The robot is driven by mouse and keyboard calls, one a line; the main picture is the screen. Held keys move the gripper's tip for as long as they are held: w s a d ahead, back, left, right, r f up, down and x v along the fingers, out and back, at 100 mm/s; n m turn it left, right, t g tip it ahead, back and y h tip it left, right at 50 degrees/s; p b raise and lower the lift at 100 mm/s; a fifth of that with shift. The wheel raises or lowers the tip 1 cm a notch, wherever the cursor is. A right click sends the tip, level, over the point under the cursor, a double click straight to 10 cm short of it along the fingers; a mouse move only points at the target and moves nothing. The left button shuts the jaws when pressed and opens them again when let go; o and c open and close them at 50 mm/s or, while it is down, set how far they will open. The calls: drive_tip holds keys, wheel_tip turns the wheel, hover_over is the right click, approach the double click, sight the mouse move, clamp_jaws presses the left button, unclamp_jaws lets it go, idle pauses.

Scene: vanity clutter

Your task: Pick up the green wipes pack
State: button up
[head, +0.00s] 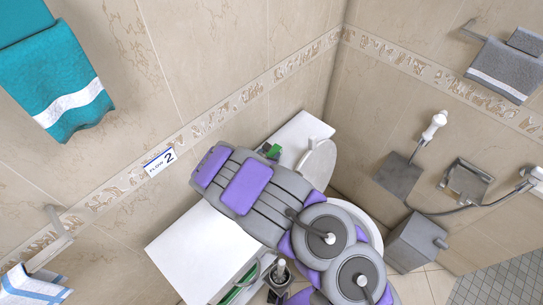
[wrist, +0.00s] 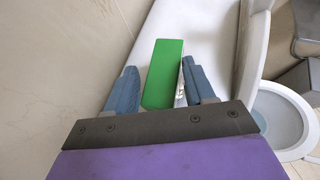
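The green wipes pack (wrist: 165,72) is a green box lying on a white ledge (wrist: 200,25) in the wrist view. My gripper (wrist: 158,65) has its two blue-grey fingers spread, one on each side of the pack. The right finger is close to the pack's right side, where a narrow white side shows; I cannot tell if it touches. A gap shows by the left finger. In the head view only a small green part of the pack (head: 274,150) shows past my arm, which hides the rest and the fingers.
The ledge lies against the tiled wall (head: 270,60), with a toilet to its right (wrist: 280,118). A white cabinet top (head: 195,250) is beneath and left of my arm. A toilet brush holder (head: 280,280) stands in front. Grey wall fixtures (head: 415,240) are at right.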

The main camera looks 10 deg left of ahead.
drive_tip(key=c, duration=0.7)
drive_tip(key=shift+c, duration=0.4)
